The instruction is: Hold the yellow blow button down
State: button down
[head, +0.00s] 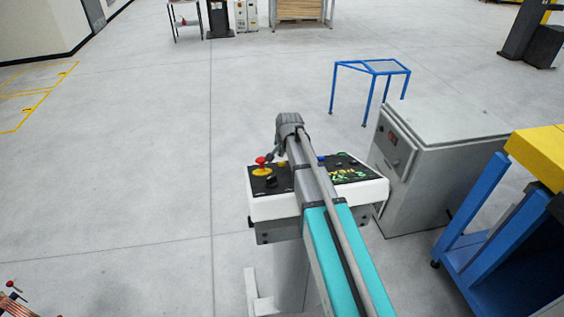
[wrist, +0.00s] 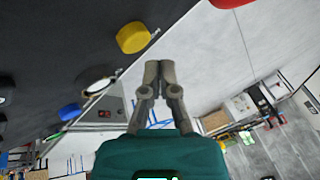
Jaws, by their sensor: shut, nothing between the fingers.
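The yellow button (wrist: 132,37) stands out from the dark panel face in the wrist view, up and left of my fingertips. My gripper (wrist: 159,64) is shut and empty, its fingertips together. A narrow gap shows between the fingertips and the button in that view. In the head view my gripper (head: 274,152) is over the back edge of the control box (head: 280,207). My arm covers the middle of the box there, and the yellow button is too small to judge for contact.
A red emergency stop (head: 261,161) on a yellow base sits at the panel's left. A blue button (wrist: 70,111) and dark knobs are on the same panel. A grey cabinet (head: 430,165) and blue stand (head: 374,68) are to the right. Open floor lies left.

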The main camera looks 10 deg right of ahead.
jog(key=shift+w+r+p, duration=0.3)
jog(key=shift+r+p, duration=0.35)
jog(key=shift+r, duration=0.05)
jog(key=shift+w+r+p, duration=0.35)
jog(key=shift+r+p, duration=0.25)
jog(key=shift+r, duration=0.1)
jog(key=shift+w+r+p, duration=0.3)
jog(key=shift+r+p, duration=0.35)
jog(key=shift+r, duration=0.05)
